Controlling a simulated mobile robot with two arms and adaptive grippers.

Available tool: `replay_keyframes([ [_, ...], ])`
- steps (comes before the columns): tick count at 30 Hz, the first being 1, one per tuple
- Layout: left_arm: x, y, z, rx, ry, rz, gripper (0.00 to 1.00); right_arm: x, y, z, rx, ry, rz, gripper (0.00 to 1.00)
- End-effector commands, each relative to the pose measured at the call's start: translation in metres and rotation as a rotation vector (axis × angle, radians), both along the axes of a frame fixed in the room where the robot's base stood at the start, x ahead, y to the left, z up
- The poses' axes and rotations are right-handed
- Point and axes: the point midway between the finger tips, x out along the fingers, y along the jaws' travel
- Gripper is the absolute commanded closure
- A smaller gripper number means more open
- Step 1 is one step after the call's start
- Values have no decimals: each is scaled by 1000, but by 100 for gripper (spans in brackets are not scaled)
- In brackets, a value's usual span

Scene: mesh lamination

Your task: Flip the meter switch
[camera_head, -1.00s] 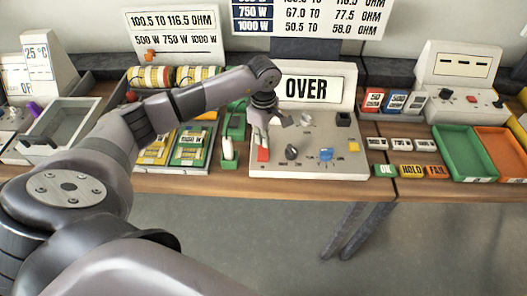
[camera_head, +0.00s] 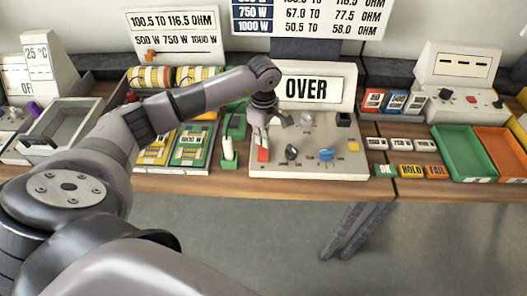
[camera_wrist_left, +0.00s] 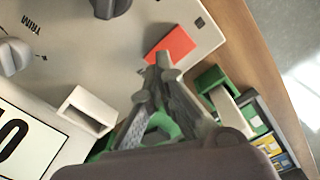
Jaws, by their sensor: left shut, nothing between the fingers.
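Dark knobs, a blue knob (camera_head: 326,154) and a yellow button (camera_head: 353,147) are also on the panel. My right gripper is not in view.
A green holder with a white piece (camera_head: 228,150) stands just left of the meter. Small labelled blocks (camera_head: 411,171), a green bin (camera_head: 438,131) and an orange bin are on the right. The table's front edge is close.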

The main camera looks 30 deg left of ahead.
Motion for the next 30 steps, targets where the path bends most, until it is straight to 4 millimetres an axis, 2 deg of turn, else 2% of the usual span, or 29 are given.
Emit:
replay_keyframes([
  [30, 0, 0, -10, 0, 0, 0, 100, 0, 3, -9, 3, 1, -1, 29],
])
